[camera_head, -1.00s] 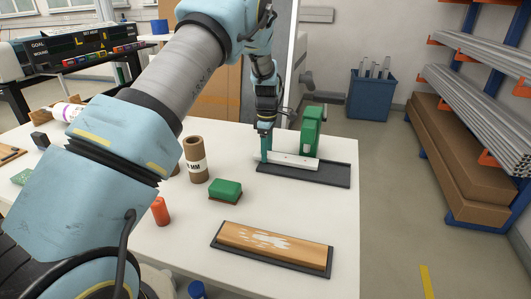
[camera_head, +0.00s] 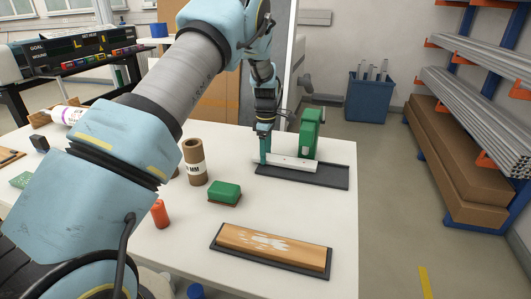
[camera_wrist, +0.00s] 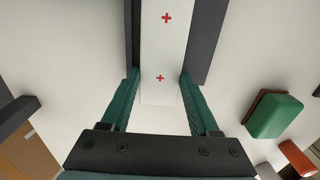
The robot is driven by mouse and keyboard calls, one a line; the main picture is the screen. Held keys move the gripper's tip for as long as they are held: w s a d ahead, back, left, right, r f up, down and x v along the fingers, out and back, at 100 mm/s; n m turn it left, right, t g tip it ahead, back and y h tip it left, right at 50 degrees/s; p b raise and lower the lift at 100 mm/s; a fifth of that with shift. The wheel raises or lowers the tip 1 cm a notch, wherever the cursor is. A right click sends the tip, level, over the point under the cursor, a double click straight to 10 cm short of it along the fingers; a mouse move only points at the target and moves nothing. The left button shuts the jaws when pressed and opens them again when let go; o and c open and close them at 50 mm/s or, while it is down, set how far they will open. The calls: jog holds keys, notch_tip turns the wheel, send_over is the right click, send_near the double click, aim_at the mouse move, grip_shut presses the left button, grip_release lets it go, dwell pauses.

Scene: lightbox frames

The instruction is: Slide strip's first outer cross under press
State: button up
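The white strip (camera_head: 290,163) lies along a black tray (camera_head: 325,181) on the table. The green press (camera_head: 309,133) stands behind the strip's right part. In the wrist view the strip (camera_wrist: 160,45) runs away from my gripper, with two red crosses in sight, one between the fingertips and one farther up. My gripper (camera_wrist: 160,75) points down at the strip's left end. Its teal fingers lie against both long edges and look shut on it. My gripper (camera_head: 265,158) also shows in the head view. Any crosses beyond the wrist view's edge and the strip's contact with the press cannot be made out.
A green block (camera_head: 224,191) with a brown base, a cardboard tube (camera_head: 194,162) and an orange cylinder (camera_head: 160,213) stand nearer me. A wooden board (camera_head: 270,247) on a dark tray lies at the front right. The table is clear between that board and the strip's tray.

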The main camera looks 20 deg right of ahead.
jog(key=shift+o, duration=1.2)
jog(key=shift+w+d+r, duration=0.45)
jog(key=shift+w+r, duration=0.05)
jog(key=shift+r, duration=0.05)
notch_tip(320, 180, up, 10)
jog(key=b, duration=0.3)
jog(key=shift+s+a+f, duration=0.15)
jog(key=shift+s+a, duration=0.25)
